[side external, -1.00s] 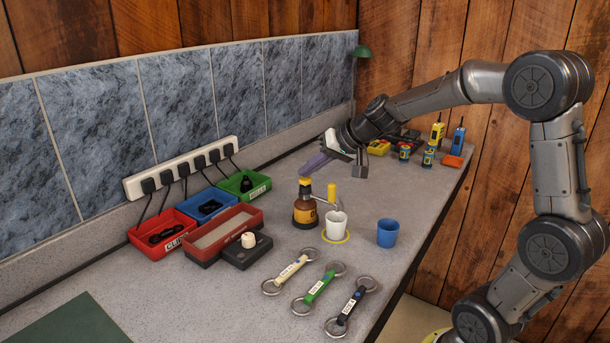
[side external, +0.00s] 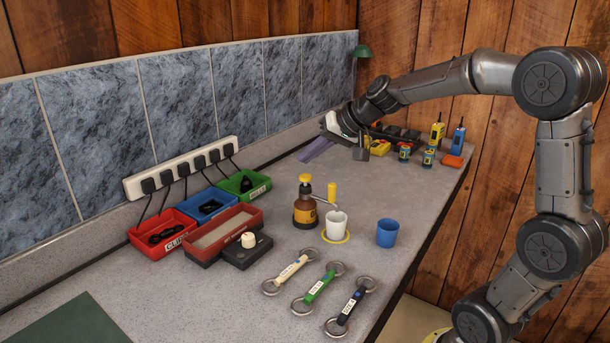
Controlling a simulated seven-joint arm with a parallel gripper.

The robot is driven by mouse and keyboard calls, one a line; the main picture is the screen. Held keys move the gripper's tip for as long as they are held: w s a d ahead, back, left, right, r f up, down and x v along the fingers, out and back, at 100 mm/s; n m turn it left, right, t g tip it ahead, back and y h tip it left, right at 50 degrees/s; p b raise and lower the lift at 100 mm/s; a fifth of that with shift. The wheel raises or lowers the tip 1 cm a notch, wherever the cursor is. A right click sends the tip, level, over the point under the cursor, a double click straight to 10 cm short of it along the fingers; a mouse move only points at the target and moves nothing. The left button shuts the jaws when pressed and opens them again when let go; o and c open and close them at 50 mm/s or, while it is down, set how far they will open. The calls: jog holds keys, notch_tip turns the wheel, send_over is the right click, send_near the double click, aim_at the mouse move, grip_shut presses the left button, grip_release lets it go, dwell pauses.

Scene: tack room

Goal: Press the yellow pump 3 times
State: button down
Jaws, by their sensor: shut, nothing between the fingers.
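The yellow pump (side external: 305,180) tops a brown bottle (side external: 305,212) with a dark base, standing upright near the middle of the counter. Its yellow head shows fully, with nothing touching it. The fingers are shut and hold nothing that shows.
A blue cup (side external: 387,233) is right of the white cup. Red (side external: 162,238), blue (side external: 207,206) and green (side external: 243,184) bins are left. Several key straps (side external: 318,287) lie in front.

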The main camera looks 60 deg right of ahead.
aim_at(310, 177)
jog(key=shift+r, duration=2.15)
dwell(0.9)
jog(key=shift+f, duration=3)
jog(key=shift+f, duration=0.1)
jog(key=shift+f, duration=0.35)
